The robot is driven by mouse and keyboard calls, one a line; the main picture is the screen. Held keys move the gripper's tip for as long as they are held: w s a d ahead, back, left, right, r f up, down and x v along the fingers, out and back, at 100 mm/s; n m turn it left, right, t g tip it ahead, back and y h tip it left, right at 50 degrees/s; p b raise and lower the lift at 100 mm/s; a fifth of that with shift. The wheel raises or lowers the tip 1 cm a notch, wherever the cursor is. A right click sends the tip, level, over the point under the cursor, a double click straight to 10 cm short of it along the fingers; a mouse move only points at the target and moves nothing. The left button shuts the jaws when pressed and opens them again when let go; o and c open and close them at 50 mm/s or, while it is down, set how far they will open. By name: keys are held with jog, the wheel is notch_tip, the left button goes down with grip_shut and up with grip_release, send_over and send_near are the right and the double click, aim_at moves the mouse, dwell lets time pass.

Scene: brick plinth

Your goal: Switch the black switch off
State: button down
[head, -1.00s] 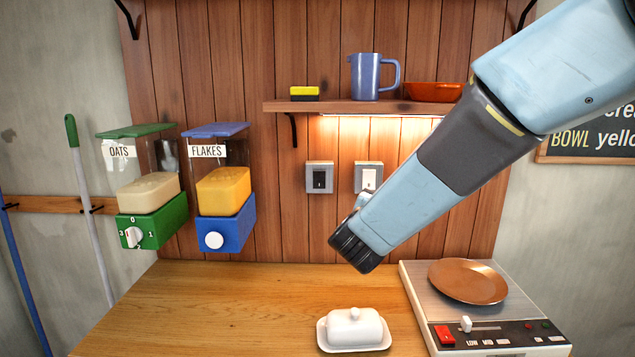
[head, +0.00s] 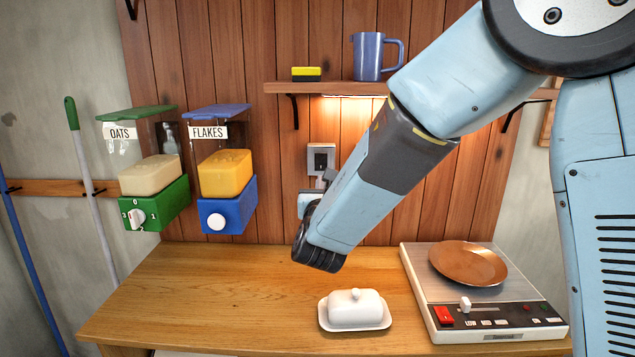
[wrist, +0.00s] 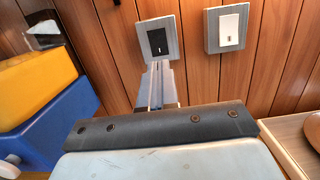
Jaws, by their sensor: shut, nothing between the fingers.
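The black switch (head: 321,160) is a black rocker in a grey square frame on the plank wall, under the shelf. It also shows in the wrist view (wrist: 158,41), at the top middle. I cannot tell which way its rocker is tipped. My gripper (head: 328,177) is shut and empty, just below the black switch in the head view. In the wrist view the closed fingers (wrist: 159,68) reach up to the lower edge of the switch frame in the picture. Whether they touch it I cannot tell.
A white switch (wrist: 229,29) sits right of the black one; my arm hides it in the head view. The shelf (head: 335,88) above holds a blue jug (head: 368,57) and a sponge (head: 306,74). Dispensers (head: 228,205) hang left. A butter dish (head: 354,312) and stove (head: 440,290) stand below.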

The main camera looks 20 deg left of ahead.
aim_at(323, 158)
jog(key=x, duration=1.2)
